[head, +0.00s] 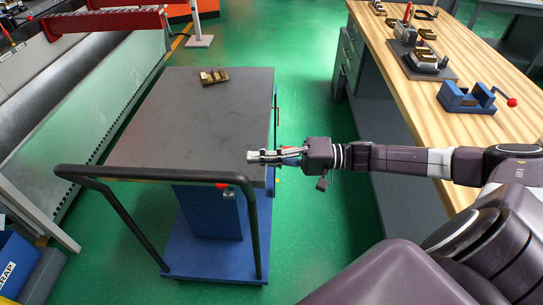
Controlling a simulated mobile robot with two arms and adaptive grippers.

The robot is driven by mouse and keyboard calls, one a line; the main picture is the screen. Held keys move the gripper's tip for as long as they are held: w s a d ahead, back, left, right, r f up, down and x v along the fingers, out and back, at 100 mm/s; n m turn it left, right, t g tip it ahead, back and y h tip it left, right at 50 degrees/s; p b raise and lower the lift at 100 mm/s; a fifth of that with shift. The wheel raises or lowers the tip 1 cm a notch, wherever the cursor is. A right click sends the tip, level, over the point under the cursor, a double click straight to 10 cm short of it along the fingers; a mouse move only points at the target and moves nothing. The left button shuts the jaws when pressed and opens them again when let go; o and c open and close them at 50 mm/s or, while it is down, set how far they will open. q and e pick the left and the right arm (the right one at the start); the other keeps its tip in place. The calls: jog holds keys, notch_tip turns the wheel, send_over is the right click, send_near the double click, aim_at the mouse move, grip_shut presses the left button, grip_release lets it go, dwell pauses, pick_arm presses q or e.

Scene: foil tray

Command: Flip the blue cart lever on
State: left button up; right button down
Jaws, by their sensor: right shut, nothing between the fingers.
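The cart has a dark grey top (190,120), a blue base (214,240) and a black push handle (150,176). A small red part (221,186) shows under the handle bar at the near side of the cart. Another small red and yellow part (277,178) shows at its right side, partly hidden below my arm. I cannot tell which of these is the lever, or its position. My right gripper (255,157) is shut and empty, at the right edge of the cart top near the front corner; contact is unclear. My left gripper is not in view.
A small brass-coloured block (214,76) lies on the cart top. A wooden workbench (450,135) at right holds a blue fixture with a red-knobbed lever (468,98) and other devices. A glass-sided machine (80,90) stands left. Green floor (310,225) is clear between.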

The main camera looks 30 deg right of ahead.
jog(key=a+p, duration=0.1)
jog(key=a, duration=0.5)
jog(key=shift+s+a+f+p, duration=0.15)
jog(key=shift+s+f+p, duration=0.05)
jog(key=shift+f+p, duration=0.2)
jog(key=shift+s+a+f+n+p, duration=0.15)
jog(key=shift+s+a+n+p, duration=0.25)
jog(key=shift+s+n+p, duration=0.3)
jog(key=shift+w, duration=0.1)
